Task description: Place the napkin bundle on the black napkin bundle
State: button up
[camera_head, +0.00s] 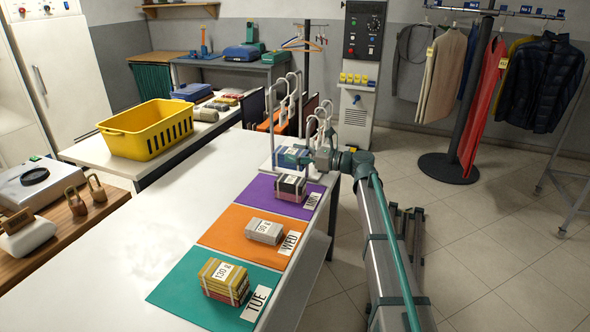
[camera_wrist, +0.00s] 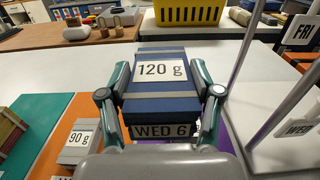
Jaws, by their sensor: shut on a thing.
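My gripper (camera_head: 310,157) is shut on a blue napkin bundle (camera_wrist: 160,92) with grey bands, a "120 g" label and a "WED 6" tag. In the wrist view a finger presses each side of it. In the head view the held blue bundle (camera_head: 289,157) appears just above the black napkin bundle (camera_head: 291,185) in the picture, and seems raised clear of the table. The black bundle has a white label and a reddish lower layer, and sits on the purple mat (camera_head: 264,187) by the "MON" card. It is hidden in the wrist view.
A grey bundle (camera_head: 264,231) lies on the orange mat by the "WED" card. A yellow-and-red bundle (camera_head: 224,280) lies on the teal mat by the "TUE" card. White upright rails (camera_head: 272,120) stand close behind my gripper. A yellow basket (camera_head: 146,129) stands farther left.

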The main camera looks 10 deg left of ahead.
jog(key=w+f, duration=0.4)
jog(key=f, duration=0.1)
jog(key=shift+w+a+f, duration=0.15)
jog(key=shift+w+a, duration=0.1)
jog(key=shift+a, duration=0.1)
jog(key=shift+w+f, duration=0.15)
jog(key=shift+f, duration=0.75)
jog(key=shift+w+f, duration=0.1)
jog(key=shift+f, duration=0.8)
jog(key=shift+f, duration=0.1)
jog(key=o, duration=1.2)
jog(key=shift+f, duration=0.1)
jog(key=shift+r, duration=0.2)
jog(key=v, duration=1.2)
